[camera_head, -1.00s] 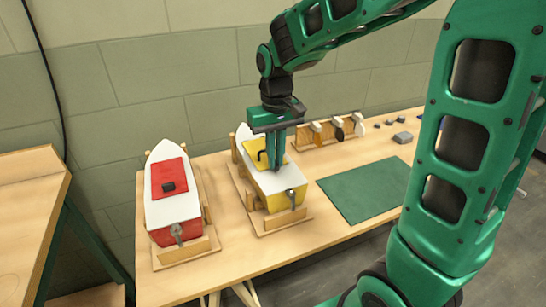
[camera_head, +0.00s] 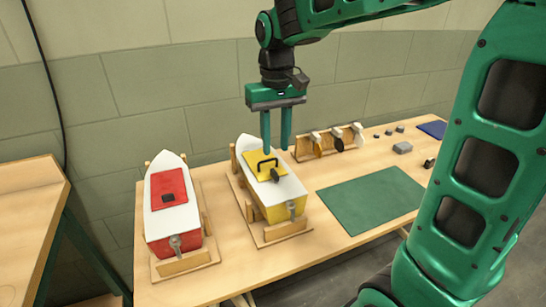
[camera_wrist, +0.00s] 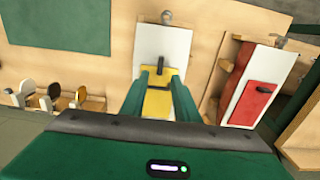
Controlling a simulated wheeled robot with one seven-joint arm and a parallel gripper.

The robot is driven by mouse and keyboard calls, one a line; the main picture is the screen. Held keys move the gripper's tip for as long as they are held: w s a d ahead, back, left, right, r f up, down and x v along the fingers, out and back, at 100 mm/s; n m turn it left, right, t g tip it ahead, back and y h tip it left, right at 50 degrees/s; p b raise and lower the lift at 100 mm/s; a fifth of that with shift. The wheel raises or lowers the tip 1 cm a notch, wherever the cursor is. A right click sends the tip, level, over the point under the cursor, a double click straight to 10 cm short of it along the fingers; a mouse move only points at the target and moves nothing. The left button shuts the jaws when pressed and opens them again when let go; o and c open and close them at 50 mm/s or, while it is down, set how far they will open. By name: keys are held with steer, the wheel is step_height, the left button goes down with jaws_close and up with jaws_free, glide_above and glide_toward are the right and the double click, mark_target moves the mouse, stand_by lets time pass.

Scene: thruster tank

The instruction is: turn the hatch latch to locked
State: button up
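The yellow boat (camera_head: 268,185) has a white deck and sits in a wooden cradle. Its yellow hatch (camera_head: 255,162) carries a black bent handle (camera_head: 266,164). A small dark latch (camera_head: 274,175) lies at the hatch's near edge; it also shows in the wrist view (camera_wrist: 168,72). Whether it sits locked cannot be told. My gripper (camera_head: 276,145) is above and behind the hatch, pointing down, fingers apart and empty. In the wrist view my gripper (camera_wrist: 160,76) straddles the hatch in the picture, partly covering it, without visible contact.
A red boat (camera_head: 172,215) with a red hatch stands in a cradle to the left. A rack of propellers (camera_head: 335,140) stands behind on the right. A green mat (camera_head: 370,198) lies bare on the bench (camera_head: 240,262), with small grey blocks (camera_head: 402,147) beyond it.

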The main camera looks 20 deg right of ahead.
steer(key=shift+r, duration=1.25)
steer(key=s+d+f+m, duration=0.2)
steer(key=s+d, duration=0.3)
steer(key=s, duration=0.3)
steer(key=s+d+f+m, duration=0.2)
steer(key=s+d+f, duration=0.2)
steer(key=s+d, duration=0.2)
steer(key=s+d+f+m, duration=0.2)
steer(key=s+d, duration=0.3)
steer(key=s, duration=0.5)
steer(key=shift+s+d+f, duration=0.3)
steer(key=shift+s+f, duration=0.1)
steer(key=shift+f, duration=0.35)
steer(key=shift+w+f, duration=0.25)
steer(key=shift+w, duration=0.4)
